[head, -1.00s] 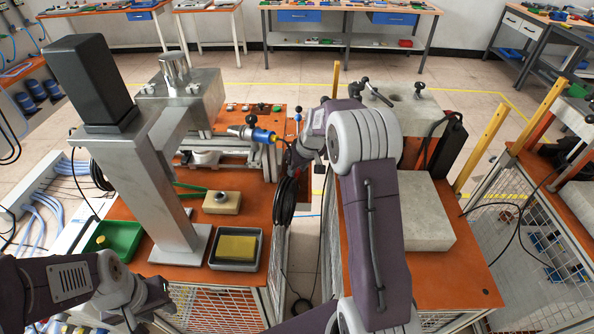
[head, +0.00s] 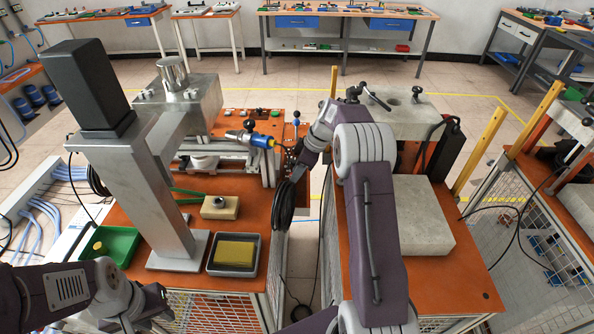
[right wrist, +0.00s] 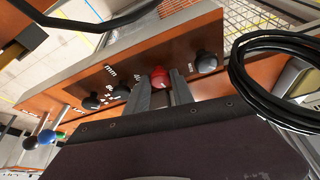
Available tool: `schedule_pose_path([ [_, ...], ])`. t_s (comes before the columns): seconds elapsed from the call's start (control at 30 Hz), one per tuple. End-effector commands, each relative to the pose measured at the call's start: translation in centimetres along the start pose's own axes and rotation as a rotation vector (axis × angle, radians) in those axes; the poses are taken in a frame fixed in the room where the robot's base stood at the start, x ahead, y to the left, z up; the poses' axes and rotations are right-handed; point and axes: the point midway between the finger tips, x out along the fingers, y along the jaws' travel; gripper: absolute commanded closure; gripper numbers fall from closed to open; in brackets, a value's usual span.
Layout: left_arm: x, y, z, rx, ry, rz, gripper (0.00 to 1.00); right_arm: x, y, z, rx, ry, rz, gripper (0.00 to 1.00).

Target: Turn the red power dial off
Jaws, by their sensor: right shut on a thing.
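The red power dial (right wrist: 159,77) is a round knob on the orange front panel of the machine. In the right wrist view it sits between the fingertips of my right gripper (right wrist: 161,84), which is shut on it. The fingers partly cover the dial, and I cannot read its setting. In the head view, my right arm reaches to the panel at the middle, and its fingertips and the dial are too small or hidden to make out. My left gripper (head: 160,303) is low at the left, away from the panel, and its jaws are unclear.
Black knobs (right wrist: 206,62) flank the dial on the panel (right wrist: 125,70). A coiled black cable (head: 285,205) hangs close to my right gripper. A grey column (head: 150,190), a green tray (head: 118,262) and a dark tray with a yellow block (head: 235,252) stand at left.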

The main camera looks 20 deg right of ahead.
Motion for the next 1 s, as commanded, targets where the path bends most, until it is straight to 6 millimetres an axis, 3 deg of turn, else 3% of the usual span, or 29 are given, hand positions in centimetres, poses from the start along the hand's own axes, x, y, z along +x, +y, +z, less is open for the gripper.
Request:
schedule_pose_path([
  [0.67,-0.35,0.01,-0.03,0.000,0.000,0.000,0.64,-0.01,0.10,-0.03,-0.053,0.000,-0.020,1.00],
  [0.7,-0.35,0.01,-0.03,0.000,0.000,0.000,0.64,-0.01,0.10,-0.03,-0.053,0.000,-0.020,0.66],
  [0.77,-0.35,0.01,-0.03,0.000,0.000,0.000,0.64,-0.01,0.09,-0.02,-0.052,0.000,-0.020,0.49],
  [1.0,-0.35,0.01,-0.03,0.000,0.000,0.000,0.64,0.00,0.07,-0.02,-0.052,0.000,-0.021,0.49],
])
